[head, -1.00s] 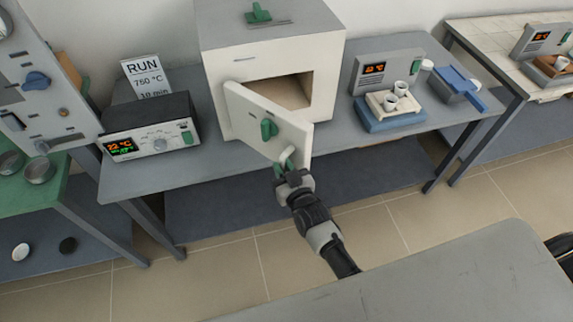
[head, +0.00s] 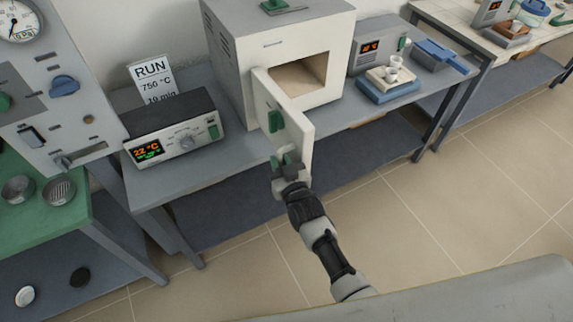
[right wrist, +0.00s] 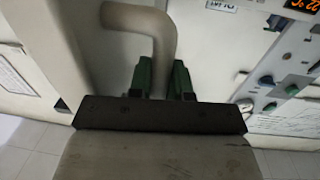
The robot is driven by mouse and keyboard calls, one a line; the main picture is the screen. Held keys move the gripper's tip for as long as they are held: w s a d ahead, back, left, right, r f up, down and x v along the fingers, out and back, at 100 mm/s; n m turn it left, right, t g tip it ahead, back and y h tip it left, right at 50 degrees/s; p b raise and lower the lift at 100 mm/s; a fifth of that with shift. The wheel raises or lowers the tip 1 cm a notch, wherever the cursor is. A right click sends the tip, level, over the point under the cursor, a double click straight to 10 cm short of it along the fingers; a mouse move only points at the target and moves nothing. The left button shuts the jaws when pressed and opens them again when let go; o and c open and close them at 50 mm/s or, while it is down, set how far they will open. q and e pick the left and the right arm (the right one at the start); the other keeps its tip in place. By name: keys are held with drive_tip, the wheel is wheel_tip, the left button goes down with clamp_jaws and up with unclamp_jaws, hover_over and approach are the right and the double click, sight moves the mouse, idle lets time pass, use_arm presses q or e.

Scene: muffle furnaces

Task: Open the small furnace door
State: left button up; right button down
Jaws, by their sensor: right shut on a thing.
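The small furnace (head: 240,60) is a pale box on the grey bench. Its door (head: 294,125) is hinged on the left and stands well open, swung out toward me, with the chamber (head: 300,80) showing behind it. A green knob (head: 276,121) sits on the door's outer face. My right gripper (head: 287,160) is shut on the pale door handle near the door's lower free edge. In the right wrist view the bent handle (right wrist: 158,40) passes between the green fingertips (right wrist: 161,78). My left gripper is out of view.
A controller box (head: 170,130) with an orange and green display stands left of the furnace, before a RUN sign (head: 155,82). The floor (head: 430,200) in front is clear.

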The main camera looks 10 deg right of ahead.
drive_tip(key=shift+a+r, duration=0.1)
drive_tip(key=shift+r, duration=0.1)
drive_tip(key=shift+w, duration=0.1)
drive_tip(key=c, duration=1.4)
unclamp_jaws()
drive_tip(key=o, duration=0.3)
drive_tip(key=shift+f, duration=0.1)
drive_tip(key=b+v, duration=0.1)
drive_tip(key=v, duration=1)
drive_tip(key=shift+a, duration=0.1)
